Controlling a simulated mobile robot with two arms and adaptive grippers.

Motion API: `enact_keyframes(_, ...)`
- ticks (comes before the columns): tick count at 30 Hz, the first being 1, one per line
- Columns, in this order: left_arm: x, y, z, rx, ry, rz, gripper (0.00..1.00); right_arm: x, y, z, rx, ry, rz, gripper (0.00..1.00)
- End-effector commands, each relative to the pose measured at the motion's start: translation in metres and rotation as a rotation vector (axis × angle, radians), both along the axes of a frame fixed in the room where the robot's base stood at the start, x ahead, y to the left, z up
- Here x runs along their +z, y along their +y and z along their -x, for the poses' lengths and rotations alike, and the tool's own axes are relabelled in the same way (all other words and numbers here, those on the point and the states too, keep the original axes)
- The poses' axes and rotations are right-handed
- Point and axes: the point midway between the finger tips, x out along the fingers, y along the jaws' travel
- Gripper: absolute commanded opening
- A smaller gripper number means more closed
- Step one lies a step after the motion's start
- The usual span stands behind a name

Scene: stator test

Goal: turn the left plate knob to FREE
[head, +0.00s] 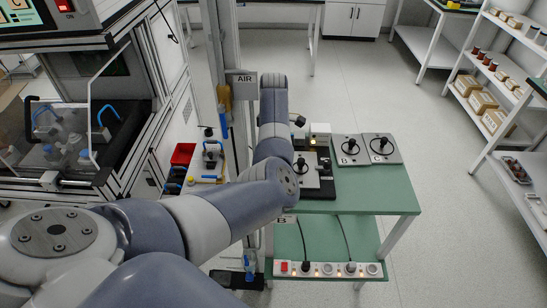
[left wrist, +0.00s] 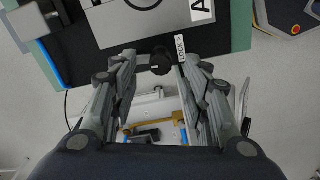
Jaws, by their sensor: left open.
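In the left wrist view a dark round knob (left wrist: 161,61) sits at the near edge of a black base (left wrist: 85,68). A white label (left wrist: 181,48) reading LOCK with an arrow stands just right of it. A grey plate (left wrist: 125,28) with a round centre and a tag with a letter A lies on the base above the knob. My left gripper (left wrist: 160,60) is open, with one finger on each side of the knob; I cannot tell whether either touches it. In the head view my left arm hides the gripper and the knob. My right gripper is not in view.
The base lies on a green table (head: 390,198). A power strip (head: 330,269) is on the lower shelf. Open floor lies right of the table.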

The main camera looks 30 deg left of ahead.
Motion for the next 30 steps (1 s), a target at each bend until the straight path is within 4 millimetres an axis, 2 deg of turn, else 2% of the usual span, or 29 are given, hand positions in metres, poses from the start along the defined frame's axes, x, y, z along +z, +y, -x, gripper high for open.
enact_keyframes(1, 0.013, 0.001, -0.001, 0.002, -0.006, -0.002, 0.43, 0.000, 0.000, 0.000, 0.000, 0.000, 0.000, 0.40)
enact_keyframes(6, 0.049, 0.001, -0.001, 0.002, -0.005, -0.002, 0.43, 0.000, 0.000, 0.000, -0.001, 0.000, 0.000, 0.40)
enact_keyframes(12, 0.076, 0.001, -0.001, 0.001, -0.003, -0.001, 0.43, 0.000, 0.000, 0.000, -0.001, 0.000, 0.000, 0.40)
enact_keyframes(18, 0.084, 0.001, 0.000, 0.001, 0.000, 0.000, 0.43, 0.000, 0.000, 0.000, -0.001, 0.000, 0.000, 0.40)
enact_keyframes(30, 0.084, 0.001, 0.000, 0.002, -0.001, -0.001, 0.43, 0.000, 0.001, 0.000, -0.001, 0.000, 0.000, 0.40)
